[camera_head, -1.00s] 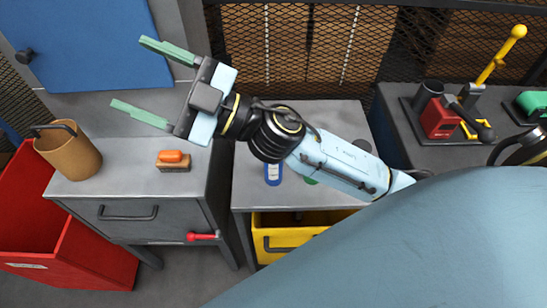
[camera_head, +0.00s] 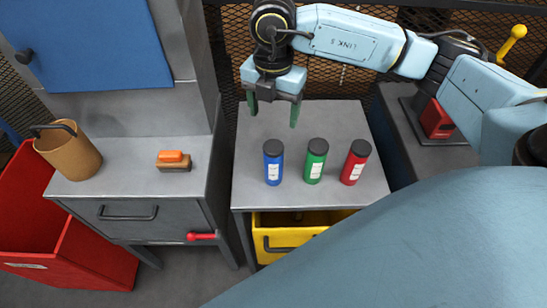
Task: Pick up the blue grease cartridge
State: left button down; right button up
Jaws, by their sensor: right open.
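The blue grease cartridge (camera_head: 273,168) stands upright on a grey table (camera_head: 338,112), with a dark cap and a white label. A green cartridge (camera_head: 315,166) and a red cartridge (camera_head: 352,168) stand to its right in a row. My right gripper (camera_head: 273,112) is open and empty, pointing down above the back left of the table. Its green fingers are behind and above the blue cartridge, apart from it. My left gripper is not in view.
A yellow bin (camera_head: 262,235) sits under the table. A grey cabinet (camera_head: 125,190) to the left bears a brown mug (camera_head: 70,155) and an orange-topped brush (camera_head: 173,163). A red bin (camera_head: 85,255) stands at the lower left. Black mesh is behind.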

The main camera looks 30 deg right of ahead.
aim_at(274, 146)
notch_tip(274, 146, down, 8)
jog(key=shift+r, duration=0.2)
jog(key=f, duration=0.5)
jog(key=shift+s+a, duration=0.2)
jog(key=shift+s, duration=0.05)
grip_shut()
